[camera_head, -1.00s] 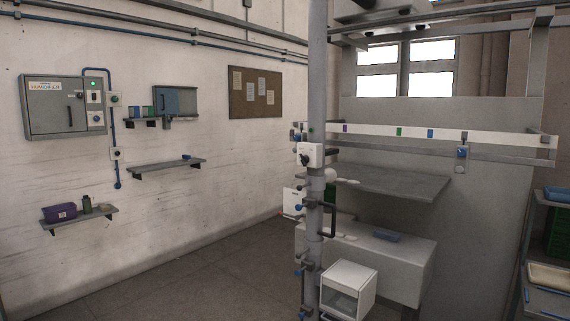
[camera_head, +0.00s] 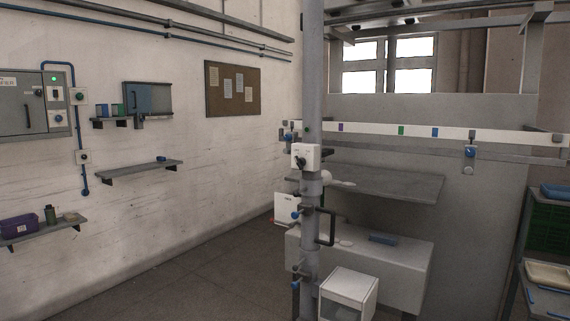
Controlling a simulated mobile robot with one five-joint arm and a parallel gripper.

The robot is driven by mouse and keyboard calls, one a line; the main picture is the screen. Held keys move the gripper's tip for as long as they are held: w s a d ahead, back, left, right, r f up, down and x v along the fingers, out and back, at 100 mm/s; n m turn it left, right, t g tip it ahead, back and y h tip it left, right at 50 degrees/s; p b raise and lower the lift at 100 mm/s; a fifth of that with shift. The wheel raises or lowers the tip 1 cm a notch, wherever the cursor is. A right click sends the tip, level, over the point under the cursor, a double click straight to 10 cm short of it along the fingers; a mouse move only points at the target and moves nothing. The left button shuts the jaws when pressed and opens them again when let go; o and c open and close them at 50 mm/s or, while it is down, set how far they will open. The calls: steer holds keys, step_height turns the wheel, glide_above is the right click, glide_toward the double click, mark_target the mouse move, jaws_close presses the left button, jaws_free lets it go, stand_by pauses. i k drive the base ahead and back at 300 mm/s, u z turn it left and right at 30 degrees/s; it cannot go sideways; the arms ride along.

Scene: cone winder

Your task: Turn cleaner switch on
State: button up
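A white switch box (camera_head: 305,157) with a dark knob is fixed to the upright grey post in the middle of the view. I cannot read a label on it. Other switch boxes are on the left wall: one with a green button (camera_head: 78,96), and one below it with a dark knob (camera_head: 83,157). A grey wall cabinet (camera_head: 24,103) at the left edge carries a panel with a green light and a knob. I cannot tell which of these is the cleaner switch. My gripper is not in view.
A grey machine bench (camera_head: 375,185) stands behind the post, with a white open box (camera_head: 348,294) low in front. Wall shelves (camera_head: 140,171) stick out on the left. A rack with trays (camera_head: 548,272) stands at right. The floor (camera_head: 190,285) at left centre is clear.

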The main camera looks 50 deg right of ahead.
mark_target(301, 162)
steer(key=z, duration=0.2)
steer(key=i, duration=1.15)
steer(key=z, duration=0.8)
